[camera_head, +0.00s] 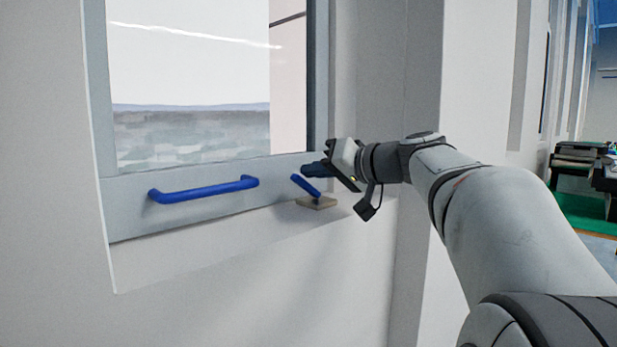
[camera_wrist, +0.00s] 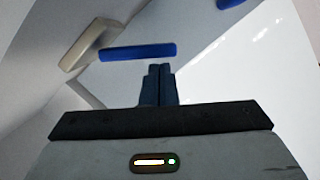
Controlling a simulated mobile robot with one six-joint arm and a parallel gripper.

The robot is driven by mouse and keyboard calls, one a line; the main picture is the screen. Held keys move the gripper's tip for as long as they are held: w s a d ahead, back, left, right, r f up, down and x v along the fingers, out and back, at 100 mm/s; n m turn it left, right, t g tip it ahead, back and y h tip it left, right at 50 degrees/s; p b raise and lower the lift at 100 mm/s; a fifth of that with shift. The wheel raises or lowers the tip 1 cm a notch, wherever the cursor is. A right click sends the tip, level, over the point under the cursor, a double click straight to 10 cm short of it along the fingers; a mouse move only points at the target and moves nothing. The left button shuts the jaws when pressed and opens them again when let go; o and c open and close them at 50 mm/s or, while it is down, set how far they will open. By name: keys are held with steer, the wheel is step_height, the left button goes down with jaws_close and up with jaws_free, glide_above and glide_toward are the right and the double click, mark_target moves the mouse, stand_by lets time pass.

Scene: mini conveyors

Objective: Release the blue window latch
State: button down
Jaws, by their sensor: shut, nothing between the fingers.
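The blue window latch (camera_head: 306,185) is a short lever on a beige base (camera_head: 317,202) at the lower right of the window frame. The lever is tilted in the head view, its upper end toward the left. In the wrist view the blue latch (camera_wrist: 138,51) lies across the picture, just beyond my fingertips, with the beige base (camera_wrist: 88,44) to its left. My gripper (camera_head: 308,170) is shut and empty, close beside and slightly above the latch in the head view. Its closed fingers (camera_wrist: 160,68) point toward the lever. I cannot tell whether they touch it.
A blue bar handle (camera_head: 204,189) is fixed to the grey lower window rail (camera_head: 125,217), left of the latch. Another blue piece (camera_wrist: 229,3) shows at the top of the wrist view. The wall's window recess (camera_head: 384,100) stands close behind my wrist. Equipment (camera_head: 578,160) stands far right.

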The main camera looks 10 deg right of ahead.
steer(key=s+d+r+p, duration=0.1)
steer(key=s+d+r, duration=0.4)
steer(key=d, duration=0.3)
steer(key=shift+s+p, duration=0.3)
steer(key=shift+s, duration=0.5)
